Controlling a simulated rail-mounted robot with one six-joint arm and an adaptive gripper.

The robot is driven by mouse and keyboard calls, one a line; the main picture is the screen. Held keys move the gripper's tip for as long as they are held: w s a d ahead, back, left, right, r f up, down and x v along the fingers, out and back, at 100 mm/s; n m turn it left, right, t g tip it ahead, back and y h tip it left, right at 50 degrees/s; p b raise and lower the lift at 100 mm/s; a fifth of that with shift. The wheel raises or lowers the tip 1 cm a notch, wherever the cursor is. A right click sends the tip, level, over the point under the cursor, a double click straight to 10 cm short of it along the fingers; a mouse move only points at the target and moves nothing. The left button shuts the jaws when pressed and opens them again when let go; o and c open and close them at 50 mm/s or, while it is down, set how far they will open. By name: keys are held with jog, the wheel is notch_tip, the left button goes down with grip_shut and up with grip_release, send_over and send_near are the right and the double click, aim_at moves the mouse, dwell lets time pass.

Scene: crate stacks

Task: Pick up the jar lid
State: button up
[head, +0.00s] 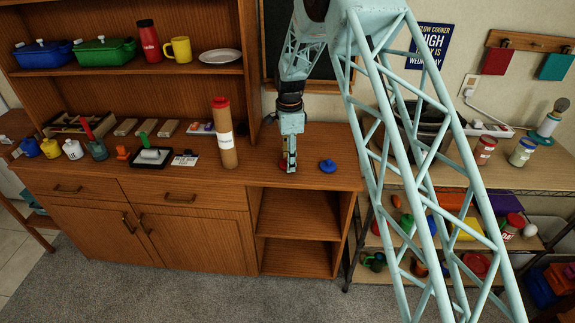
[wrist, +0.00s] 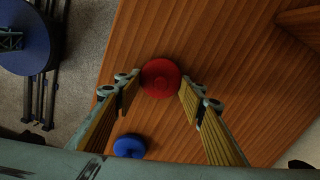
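A red round lid (wrist: 160,78) lies on the wooden cabinet top, seen from above in the wrist view. In the head view only a bit of red shows beside the fingers, mostly hidden by them. My gripper (wrist: 158,92) is open and points down, with one finger on each side of the red lid. I cannot tell how far the tips are above the wood. In the head view my gripper (head: 290,165) is over the right part of the cabinet top. A blue round lid-like piece with a knob (head: 328,166) lies to its right; it also shows in the wrist view (wrist: 129,146).
A tall brown bottle with a red cap (head: 225,135) stands left of my gripper. A black tray (head: 150,158) and a small card (head: 184,160) lie farther left. The cabinet's front edge is close. A wire shelf with jars (head: 485,150) stands at right.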

jog(key=shift+r, duration=0.15)
jog(key=shift+c, duration=0.5)
jog(key=shift+r, duration=1.7)
jog(key=shift+s+d, duration=0.6)
jog(key=shift+s, duration=0.25)
jog(key=s+d+r, duration=0.1)
jog(key=s+d, duration=0.6)
jog(key=s, duration=0.4)
jog(key=shift+s+d+r+p, duration=0.15)
jog(key=shift+s+d+p, duration=0.15)
jog(key=shift+d+p, duration=0.15)
jog(key=s+d+f+n, duration=0.3)
jog(key=d+f+n, duration=0.1)
jog(key=d+n, duration=0.3)
jog(key=s+d+f+n+b, duration=0.1)
jog(key=s+d+f+n, duration=0.2)
jog(key=d+n, duration=0.5)
jog(key=shift+d+f, duration=0.4)
jog(key=shift+f, duration=0.15)
